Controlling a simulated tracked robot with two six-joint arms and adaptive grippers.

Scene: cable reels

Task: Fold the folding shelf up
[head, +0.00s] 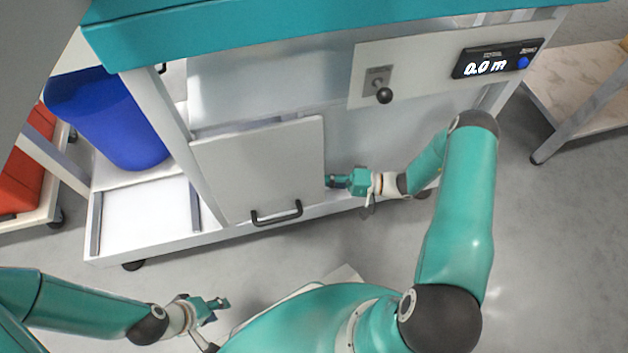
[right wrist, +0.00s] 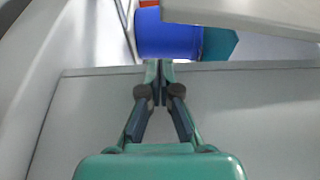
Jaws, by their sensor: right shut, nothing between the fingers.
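The folding shelf (head: 262,165) is a pale grey panel on the front of the cart and hangs down at a slant. A black bar handle (head: 277,214) sits near its lower edge. My right gripper (head: 329,181) is beside the shelf's right edge, pointing left; I cannot tell if it touches. In the right wrist view the right gripper (right wrist: 161,68) has its fingers together with nothing between them, over a grey surface. My left gripper (head: 226,302) is low in the head view, in front of the cart and away from the shelf; its opening is unclear.
A blue bin (head: 115,120) stands at the cart's left; it also shows in the right wrist view (right wrist: 167,38). A panel with a black knob (head: 384,96) and a display (head: 497,60) is at upper right. Another table (head: 590,95) stands right. Floor is open in front.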

